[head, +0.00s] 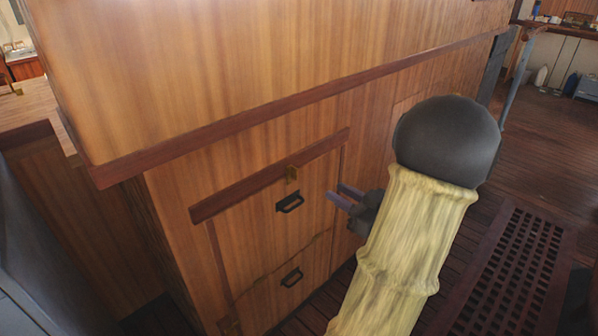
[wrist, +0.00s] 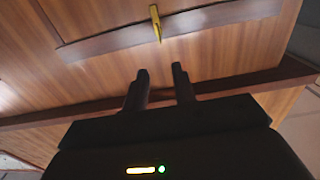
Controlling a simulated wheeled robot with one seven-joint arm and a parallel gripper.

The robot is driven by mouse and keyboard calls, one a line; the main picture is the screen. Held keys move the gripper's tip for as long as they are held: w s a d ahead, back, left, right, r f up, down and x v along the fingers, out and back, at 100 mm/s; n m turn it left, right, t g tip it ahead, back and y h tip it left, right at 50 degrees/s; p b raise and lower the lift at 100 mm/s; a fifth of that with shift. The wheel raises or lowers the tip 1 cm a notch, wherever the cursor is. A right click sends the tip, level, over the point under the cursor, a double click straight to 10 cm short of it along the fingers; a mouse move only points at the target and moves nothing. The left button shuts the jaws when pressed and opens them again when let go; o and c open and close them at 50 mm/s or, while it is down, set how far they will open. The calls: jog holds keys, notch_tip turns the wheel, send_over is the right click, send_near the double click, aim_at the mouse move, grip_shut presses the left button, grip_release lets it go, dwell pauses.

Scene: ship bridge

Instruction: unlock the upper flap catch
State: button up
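The upper flap catch (head: 291,174) is a small brass piece on the dark wooden rail along the top of the flap. In the wrist view it shows as a narrow yellow bar (wrist: 156,23) lying across the rail, ahead of the fingers.
A dark trim ledge (head: 300,95) overhangs above. Wooden floor and a dark grating (head: 510,270) lie right.

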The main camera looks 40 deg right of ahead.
aim_at(297, 170)
jog(key=w+a+b, duration=0.1)
jog(key=w+b, duration=0.1)
jog(key=w, duration=1.1)
jog(key=shift+w, duration=0.35)
jog(key=shift+s, duration=0.1)
grip_shut()
